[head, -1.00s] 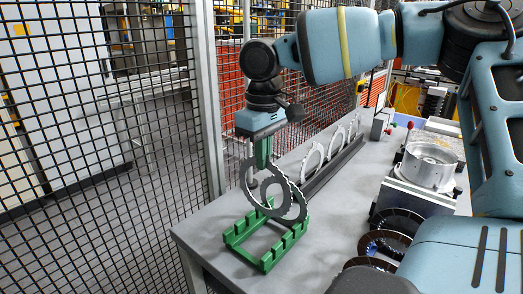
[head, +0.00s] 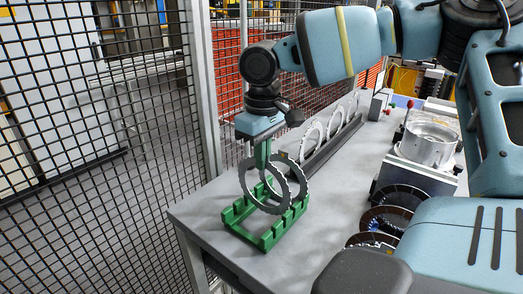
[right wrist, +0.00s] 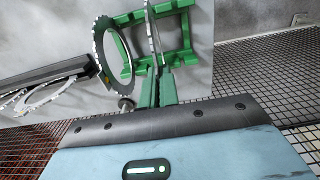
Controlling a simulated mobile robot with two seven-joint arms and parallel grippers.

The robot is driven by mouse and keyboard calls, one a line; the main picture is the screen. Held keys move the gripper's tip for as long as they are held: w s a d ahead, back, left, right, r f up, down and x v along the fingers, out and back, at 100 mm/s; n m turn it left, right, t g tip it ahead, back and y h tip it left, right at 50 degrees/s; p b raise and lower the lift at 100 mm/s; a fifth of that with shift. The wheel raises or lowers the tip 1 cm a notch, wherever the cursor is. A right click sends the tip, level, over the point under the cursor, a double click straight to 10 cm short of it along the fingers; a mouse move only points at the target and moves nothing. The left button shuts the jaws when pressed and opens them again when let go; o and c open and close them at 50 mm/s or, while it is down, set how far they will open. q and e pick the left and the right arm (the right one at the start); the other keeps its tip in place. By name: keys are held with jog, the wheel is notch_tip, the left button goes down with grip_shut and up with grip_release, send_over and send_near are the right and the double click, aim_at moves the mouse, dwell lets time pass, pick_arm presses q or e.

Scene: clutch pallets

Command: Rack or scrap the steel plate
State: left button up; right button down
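A grey toothed ring-shaped steel plate (head: 246,187) hangs upright from my right gripper (head: 262,160), whose green fingers look shut on its upper edge. In the right wrist view, the held plate (right wrist: 152,35) shows nearly edge-on between the fingers (right wrist: 158,85). Its lower part is down at the green slotted rack (head: 266,240); I cannot tell whether it sits in a slot. A second toothed ring (head: 303,185) stands just right of it at the rack, and shows at an angle in the right wrist view (right wrist: 97,45). My left gripper is out of view.
Several rings (head: 312,138) stand in a dark long rack (head: 335,148) behind. To the right are a round metal fixture (head: 430,142) and dark discs (head: 385,220) on the table. A mesh fence (head: 100,190) runs along the left. The table's front-left corner (head: 195,215) is bare.

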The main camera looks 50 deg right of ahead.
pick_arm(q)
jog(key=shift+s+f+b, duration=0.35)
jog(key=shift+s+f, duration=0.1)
pick_arm(e)
jog(key=shift+f, duration=1.35)
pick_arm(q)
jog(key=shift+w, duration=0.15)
pick_arm(e)
jog(key=c, duration=1.6)
grip_release()
